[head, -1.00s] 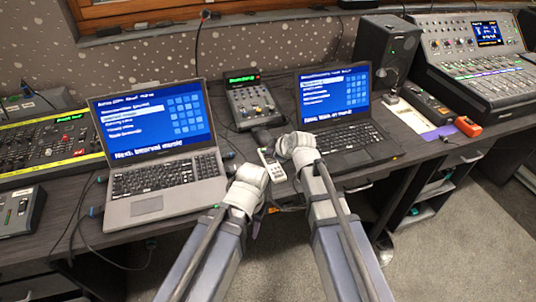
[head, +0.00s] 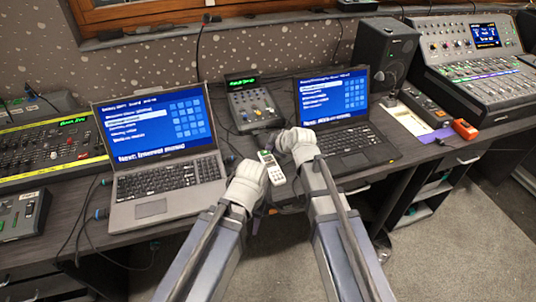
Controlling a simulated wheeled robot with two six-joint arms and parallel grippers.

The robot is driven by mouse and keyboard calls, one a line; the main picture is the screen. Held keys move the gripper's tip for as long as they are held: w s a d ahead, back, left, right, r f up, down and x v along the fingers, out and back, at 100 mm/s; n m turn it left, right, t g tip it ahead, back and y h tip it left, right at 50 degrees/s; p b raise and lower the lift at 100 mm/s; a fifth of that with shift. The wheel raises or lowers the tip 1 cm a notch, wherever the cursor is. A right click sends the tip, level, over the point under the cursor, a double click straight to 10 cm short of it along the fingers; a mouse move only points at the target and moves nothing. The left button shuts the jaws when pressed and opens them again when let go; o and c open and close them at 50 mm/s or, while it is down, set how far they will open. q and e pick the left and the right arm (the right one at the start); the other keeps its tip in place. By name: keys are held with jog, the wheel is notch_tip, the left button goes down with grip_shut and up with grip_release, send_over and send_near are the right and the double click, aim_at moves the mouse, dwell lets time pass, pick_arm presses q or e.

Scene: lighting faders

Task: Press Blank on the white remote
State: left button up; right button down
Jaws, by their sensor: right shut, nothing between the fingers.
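The white remote (head: 272,168) is in the middle of the head view, tilted with its button face towards me. A small green patch shows near its top end. My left gripper (head: 262,178) is at the remote's left side and appears shut on it; its fingertips are mostly hidden. My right gripper (head: 277,143) is shut and empty, close to the remote's upper right. I cannot tell whether it touches the remote. The button labels are too small to read.
A grey laptop (head: 150,209) stands to the left and a black laptop (head: 356,161) to the right. A small fader box (head: 252,105) is behind the remote. Mixing consoles, a speaker (head: 383,50) and an orange box (head: 465,129) stand farther out on the dark desk.

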notch_tip(320, 180, up, 3)
jog(key=shift+r+p, duration=0.1)
jog(key=shift+p, duration=1.05)
jog(key=shift+s, duration=0.3)
jog(key=s+d+m+g+h+p, duration=0.2)
jog(key=s+m+g+h+p, duration=0.1)
jog(key=s, duration=0.9)
jog(key=s+d+m+g+h+p, duration=0.3)
jog(key=s+m, duration=0.5)
jog(key=s, duration=0.5)
jog(key=shift+s+r+g+p, duration=0.15)
jog(key=shift+r+g+p, duration=0.3)
jog(key=shift+g+p, duration=0.55)
jog(key=shift+d, duration=0.2)
